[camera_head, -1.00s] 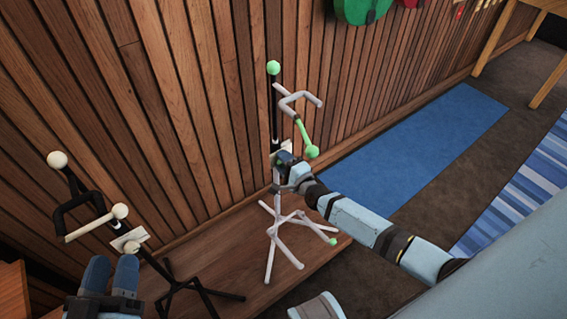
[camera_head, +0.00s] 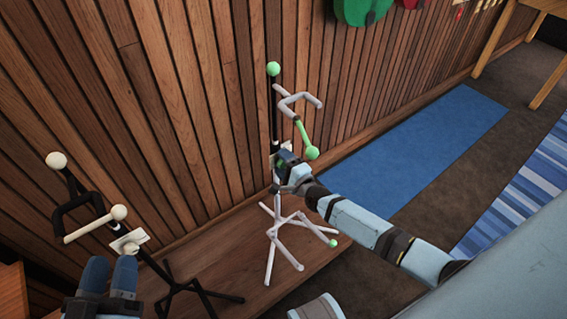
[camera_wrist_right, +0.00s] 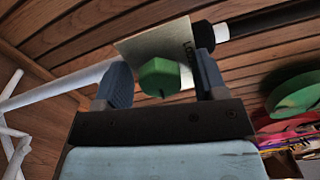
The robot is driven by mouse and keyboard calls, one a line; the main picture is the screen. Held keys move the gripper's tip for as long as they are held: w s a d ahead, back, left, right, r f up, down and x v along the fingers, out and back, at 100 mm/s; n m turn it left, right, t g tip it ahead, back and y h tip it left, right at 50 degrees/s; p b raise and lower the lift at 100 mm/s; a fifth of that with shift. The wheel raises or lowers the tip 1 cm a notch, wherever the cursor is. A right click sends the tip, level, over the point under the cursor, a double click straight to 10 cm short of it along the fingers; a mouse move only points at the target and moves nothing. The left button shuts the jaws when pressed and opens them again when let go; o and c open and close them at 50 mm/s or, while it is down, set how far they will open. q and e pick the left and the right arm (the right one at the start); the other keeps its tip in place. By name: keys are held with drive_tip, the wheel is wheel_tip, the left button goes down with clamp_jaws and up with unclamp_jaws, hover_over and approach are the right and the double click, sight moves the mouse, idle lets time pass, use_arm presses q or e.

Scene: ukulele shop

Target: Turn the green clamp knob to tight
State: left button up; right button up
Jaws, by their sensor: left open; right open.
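The green clamp knob (camera_wrist_right: 160,77) shows in the right wrist view, between the two fingers of my open right gripper (camera_head: 282,158). The knob sits in front of a cream plate (camera_wrist_right: 150,42) with partly hidden lettering, on a stand's pole. In the head view this stand (camera_head: 283,228) has white legs, a grey yoke and green tips, and my right gripper hides the knob. I cannot tell whether the fingers touch the knob. My left gripper (camera_head: 110,274) is open and empty, at lower left, just in front of the cream-tipped stand.
The black, cream-tipped stand (camera_head: 75,200) has its own cream plate and stands at the left. A slatted wood wall (camera_head: 190,110) rises close behind both stands. They stand on a low wooden platform (camera_head: 225,250). A blue mat (camera_head: 420,150) lies on open floor to the right.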

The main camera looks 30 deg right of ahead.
drive_tip(key=shift+s, duration=0.1)
drive_tip(key=shift+s, duration=0.3)
use_arm(q)
wheel_tip(320, 180, down, 6)
drive_tip(key=a+g+y+p, duration=0.2)
drive_tip(key=p, duration=0.1)
drive_tip(key=shift+g, duration=0.3)
use_arm(e)
drive_tip(key=s+d, duration=0.2)
drive_tip(key=s, duration=1.1)
use_arm(q)
drive_tip(key=shift+r, duration=0.35)
